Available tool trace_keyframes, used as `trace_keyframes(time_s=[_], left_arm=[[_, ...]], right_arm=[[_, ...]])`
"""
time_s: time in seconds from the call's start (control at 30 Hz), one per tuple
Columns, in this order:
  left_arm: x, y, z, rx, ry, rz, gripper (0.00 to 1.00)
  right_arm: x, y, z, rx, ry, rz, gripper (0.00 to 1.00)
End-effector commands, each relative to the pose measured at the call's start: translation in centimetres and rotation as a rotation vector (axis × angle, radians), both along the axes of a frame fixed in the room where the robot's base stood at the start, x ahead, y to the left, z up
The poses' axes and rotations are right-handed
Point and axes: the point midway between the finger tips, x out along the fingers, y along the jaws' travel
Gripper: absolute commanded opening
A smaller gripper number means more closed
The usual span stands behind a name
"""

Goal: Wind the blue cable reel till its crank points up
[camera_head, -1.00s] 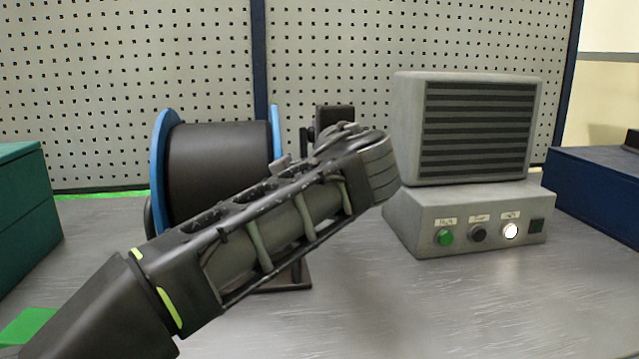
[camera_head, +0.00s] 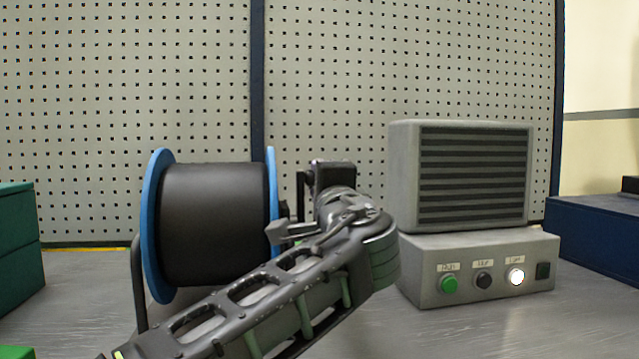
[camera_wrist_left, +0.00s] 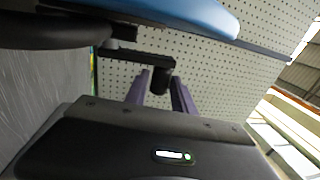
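The cable reel has a black drum (camera_head: 215,225) between two blue flanges (camera_head: 157,228) and stands left of centre in the head view. Its black crank (camera_head: 331,174) is on its right side, partly hidden behind my left wrist. In the left wrist view a blue flange (camera_wrist_left: 190,14) crosses the top, and the black crank arm (camera_wrist_left: 135,58) runs sideways to the handle (camera_wrist_left: 159,82). The two fingers of my left gripper (camera_wrist_left: 161,88) lie either side of this handle. I cannot tell whether they press on it. My right gripper is not in view.
A grey box with dark slats (camera_head: 472,178) stands on a control box (camera_head: 430,268) with buttons, right of my left wrist. A green box (camera_head: 18,235) is at the left, a dark blue box (camera_head: 600,230) at the right. A pegboard (camera_head: 350,60) closes the back.

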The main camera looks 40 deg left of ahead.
Motion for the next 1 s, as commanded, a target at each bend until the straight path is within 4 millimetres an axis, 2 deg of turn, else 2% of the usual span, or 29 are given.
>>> trace_keyframes(time_s=[0.03,0.17,0.53,1.0], left_arm=[[0.0,0.0,0.0,0.000,0.000,0.000,0.36],[0.0,0.0,0.0,0.000,-0.001,0.000,0.46],[-0.4,-0.4,0.1,0.000,-0.003,0.000,0.47],[-4.5,-5.5,-1.0,0.000,-0.002,0.000,0.47]], right_arm=[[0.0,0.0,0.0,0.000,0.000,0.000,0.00],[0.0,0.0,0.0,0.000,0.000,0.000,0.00],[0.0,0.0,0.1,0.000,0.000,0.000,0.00],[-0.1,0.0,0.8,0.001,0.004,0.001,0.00]])
